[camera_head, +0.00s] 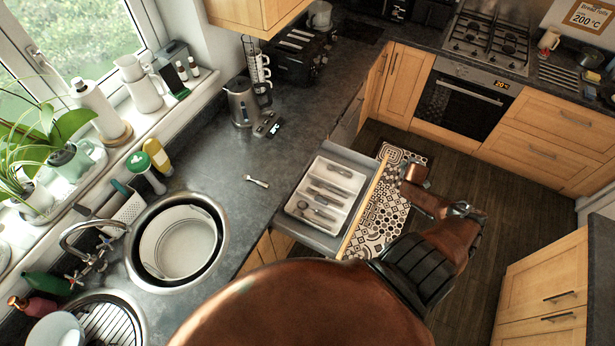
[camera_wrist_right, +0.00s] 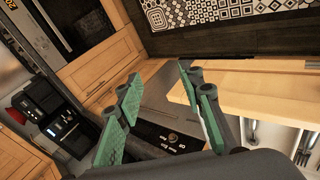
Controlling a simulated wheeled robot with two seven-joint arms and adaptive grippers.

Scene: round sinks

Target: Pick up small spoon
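A small pale utensil (camera_head: 257,181), which looks like a small spoon, lies alone on the dark worktop, left of an open drawer. The drawer (camera_head: 347,243) holds a white cutlery tray (camera_head: 318,224) with several utensils in compartments; their exact kinds are hard to tell. My right gripper (camera_head: 414,172) is beyond the drawer front, above the patterned mat, apart from the lone utensil. In the right wrist view my right gripper (camera_wrist_right: 158,80) has its green-padded fingers spread with nothing between them. The wooden drawer front (camera_wrist_right: 245,90) is beside the fingers there. My left gripper is not in view.
A round sink (camera_head: 222,232) with a white bowl (camera_head: 180,243) is left of the drawer. A kettle (camera_head: 241,101), mug rack and toaster (camera_head: 296,60) stand behind. The worktop around the lone utensil is mostly clear. Cabinets (camera_head: 545,275) stand at right.

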